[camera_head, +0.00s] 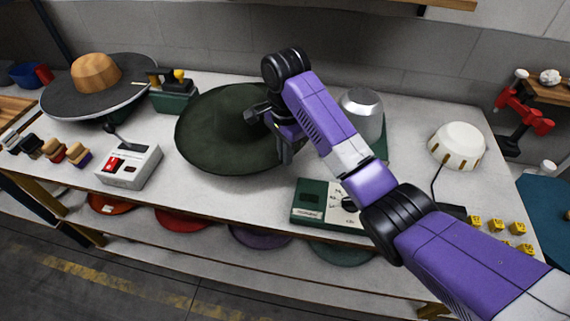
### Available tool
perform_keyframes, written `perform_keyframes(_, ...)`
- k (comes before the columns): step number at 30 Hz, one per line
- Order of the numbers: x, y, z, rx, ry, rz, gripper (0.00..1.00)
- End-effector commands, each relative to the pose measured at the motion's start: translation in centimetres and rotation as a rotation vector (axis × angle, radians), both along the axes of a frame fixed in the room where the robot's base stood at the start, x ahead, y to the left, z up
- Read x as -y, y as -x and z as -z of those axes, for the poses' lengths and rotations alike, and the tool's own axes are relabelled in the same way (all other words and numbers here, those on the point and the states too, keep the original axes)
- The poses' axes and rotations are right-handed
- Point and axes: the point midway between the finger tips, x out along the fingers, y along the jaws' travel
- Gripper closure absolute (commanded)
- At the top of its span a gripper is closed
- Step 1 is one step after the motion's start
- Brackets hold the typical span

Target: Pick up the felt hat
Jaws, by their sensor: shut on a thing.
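The dark green felt hat (205,135), wide-brimmed and round, is at the middle of the white worktable (400,110). My gripper (262,118) comes from the right and is at the hat's right side, shut on the felt. The exact pinch is small and partly hidden by the gripper and wrist. The hat's right edge is covered by my arm. I cannot tell whether the hat rests on the table or is slightly raised.
A white control box (130,165) and a green-white box (312,203) sit near the front edge. A silver dome (362,110) and a white dome (458,143) stand at right. Yellow cubes (496,227) lie front right.

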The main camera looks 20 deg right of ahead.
Motion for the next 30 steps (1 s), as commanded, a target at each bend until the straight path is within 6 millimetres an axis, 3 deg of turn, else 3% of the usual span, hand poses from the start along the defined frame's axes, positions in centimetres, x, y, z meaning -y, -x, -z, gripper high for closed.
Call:
perform_keyframes(1, 0.1, -0.1, -2.3, 0.003, 0.001, 0.001, 1.00)
perform_keyframes(14, 0.3, -0.1, -11.2, 0.003, 0.004, 0.002, 1.00)
perform_keyframes(21, 0.1, -0.2, -12.9, 0.004, 0.001, 0.001, 1.00)
perform_keyframes(30, 0.0, 0.0, -13.4, 0.000, 0.001, 0.001, 1.00)
